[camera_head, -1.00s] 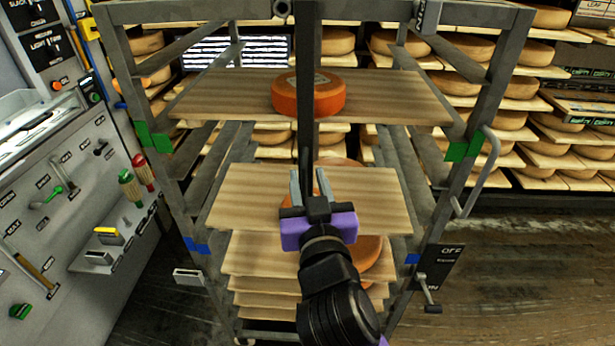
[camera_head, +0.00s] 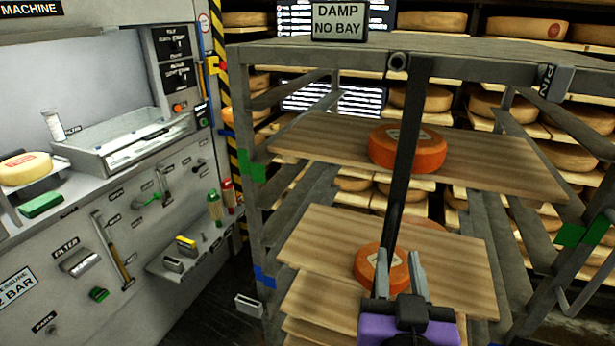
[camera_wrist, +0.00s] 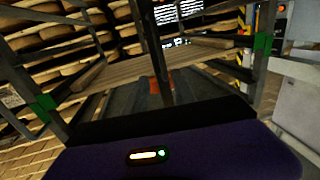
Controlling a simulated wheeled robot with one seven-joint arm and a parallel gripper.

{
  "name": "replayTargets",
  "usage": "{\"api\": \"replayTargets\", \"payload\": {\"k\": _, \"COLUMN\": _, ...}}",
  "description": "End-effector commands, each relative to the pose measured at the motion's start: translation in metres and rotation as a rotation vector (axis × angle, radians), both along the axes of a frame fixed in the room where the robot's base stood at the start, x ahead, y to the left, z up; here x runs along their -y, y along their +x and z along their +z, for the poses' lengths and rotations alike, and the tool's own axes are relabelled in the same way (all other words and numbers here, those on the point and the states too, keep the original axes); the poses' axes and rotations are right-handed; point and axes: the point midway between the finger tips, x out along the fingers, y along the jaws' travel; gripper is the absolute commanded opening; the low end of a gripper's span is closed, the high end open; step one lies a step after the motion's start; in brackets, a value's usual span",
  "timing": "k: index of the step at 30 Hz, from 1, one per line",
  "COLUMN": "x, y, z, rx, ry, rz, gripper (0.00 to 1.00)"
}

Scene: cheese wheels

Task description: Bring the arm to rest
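My gripper (camera_head: 402,280) is at the bottom of the head view, its two grey fingers pointing up and standing apart with nothing between them. It is in front of the metal rack (camera_head: 560,62). Behind the fingers, an orange cheese wheel (camera_head: 370,268) sits on a lower wooden board (camera_head: 455,270); the gripper hides part of it. Another orange cheese wheel (camera_head: 425,153) lies on the upper board (camera_head: 310,143). In the wrist view my purple gripper body fills the bottom and the fingers are not clear.
A machine panel (camera_head: 110,215) with tools and a small ledge stands at left. A pale cheese wheel (camera_head: 25,168) sits on its side shelf. A "DAMP NO BAY" sign (camera_head: 339,21) stands on the rack top. Shelves of cheese wheels (camera_head: 525,27) are behind. Dark floor shows between machine and rack.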

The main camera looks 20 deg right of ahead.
Motion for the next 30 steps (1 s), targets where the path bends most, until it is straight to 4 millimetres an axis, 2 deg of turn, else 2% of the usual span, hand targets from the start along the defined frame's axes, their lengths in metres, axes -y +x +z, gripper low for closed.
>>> {"api": "replayTargets", "payload": {"k": 4, "x": -0.006, "y": 0.003, "z": 0.007, "rx": 0.011, "ry": -0.043, "rz": 0.026, "gripper": 0.32}}
{"api": "replayTargets", "payload": {"k": 9, "x": -0.034, "y": 0.01, "z": 0.024, "rx": 0.075, "ry": -0.111, "rz": 0.155, "gripper": 0.32}}
{"api": "replayTargets", "payload": {"k": 14, "x": -0.058, "y": -0.002, "z": 0.008, "rx": 0.095, "ry": -0.152, "rz": 0.289, "gripper": 0.32}}
{"api": "replayTargets", "payload": {"k": 20, "x": -0.074, "y": -0.036, "z": -0.027, "rx": 0.093, "ry": -0.156, "rz": 0.408, "gripper": 0.32}}
{"api": "replayTargets", "payload": {"k": 26, "x": -0.075, "y": -0.091, "z": -0.067, "rx": 0.074, "ry": -0.116, "rz": 0.479, "gripper": 0.32}}
{"api": "replayTargets", "payload": {"k": 30, "x": -0.067, "y": -0.133, "z": -0.09, "rx": 0.046, "ry": -0.076, "rz": 0.49, "gripper": 0.32}}
